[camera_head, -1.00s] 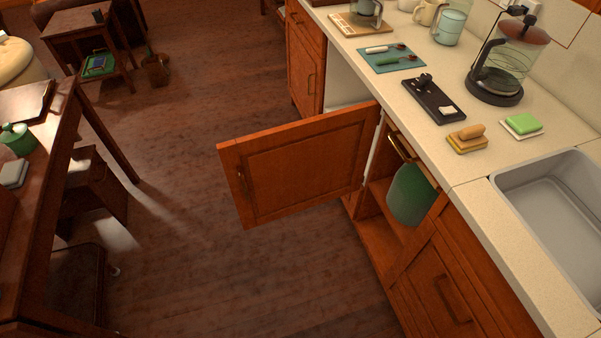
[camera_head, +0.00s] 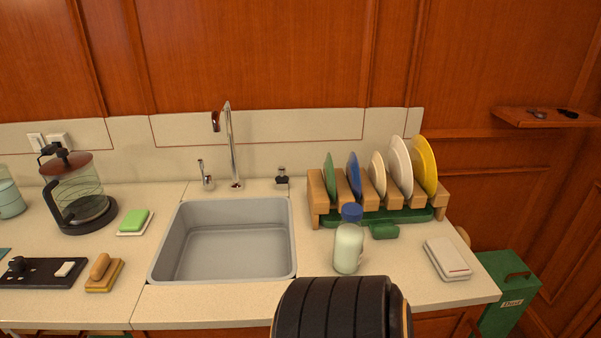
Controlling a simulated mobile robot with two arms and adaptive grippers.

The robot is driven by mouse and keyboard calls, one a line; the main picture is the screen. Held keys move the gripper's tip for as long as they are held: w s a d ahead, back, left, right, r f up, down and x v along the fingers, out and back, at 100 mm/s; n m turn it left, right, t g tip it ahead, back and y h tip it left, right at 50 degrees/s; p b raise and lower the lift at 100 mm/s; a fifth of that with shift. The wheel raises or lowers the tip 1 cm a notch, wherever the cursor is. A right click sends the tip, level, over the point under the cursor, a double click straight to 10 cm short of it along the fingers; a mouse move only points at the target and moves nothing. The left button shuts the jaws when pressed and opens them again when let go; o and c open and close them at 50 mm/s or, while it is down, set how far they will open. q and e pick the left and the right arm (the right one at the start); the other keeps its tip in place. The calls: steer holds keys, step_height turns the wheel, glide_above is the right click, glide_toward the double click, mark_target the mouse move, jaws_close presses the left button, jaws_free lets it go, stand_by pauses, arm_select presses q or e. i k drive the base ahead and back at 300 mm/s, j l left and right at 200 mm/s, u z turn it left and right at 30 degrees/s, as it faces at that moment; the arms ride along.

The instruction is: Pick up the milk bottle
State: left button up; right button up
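The milk bottle (camera_head: 348,248) stands upright on the counter, right of the sink and in front of the dish rack. It has a pale, whitish-green body and a blue cap. A dark, ribbed rounded part, apparently of my own arm, rises at the bottom edge just below the bottle. The bottle's base is visible above it with a small gap in the picture. Neither gripper's fingers show in this view.
The sink (camera_head: 225,243) lies left of the bottle. A wooden dish rack (camera_head: 316,196) with several upright plates stands close behind it. A green sponge-like block (camera_head: 384,231) sits near its right. A white box (camera_head: 447,259) lies farther right. A green bin (camera_head: 507,290) stands beyond the counter's end.

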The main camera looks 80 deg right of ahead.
mark_target(348, 239)
steer(key=z, duration=2.7)
